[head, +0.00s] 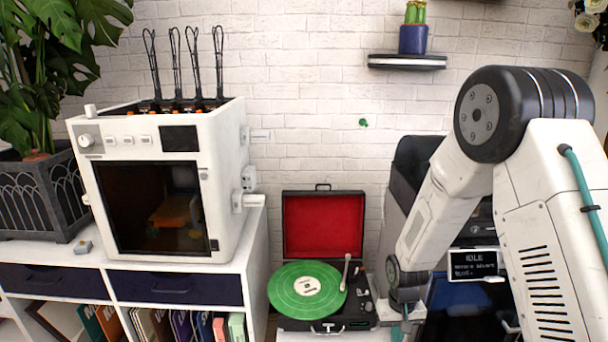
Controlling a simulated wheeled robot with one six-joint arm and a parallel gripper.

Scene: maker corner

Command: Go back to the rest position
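My arm comes in from the right side of the head view, bends at a dark upper joint and slopes down to a dark wrist joint near the bottom edge. The wrist is just right of an open record player (327,322) with a red-lined lid and a green record (301,291). My gripper's fingers do not show; the arm's end runs to the bottom edge of the picture. Whether it holds anything cannot be seen.
A white 3D printer (218,180) stands on a white cabinet (246,262) at the left, beside a potted plant (38,190). A dark machine with a display reading IDLE (473,264) is partly behind my arm. A wall shelf (407,62) holds a blue-potted cactus (413,39).

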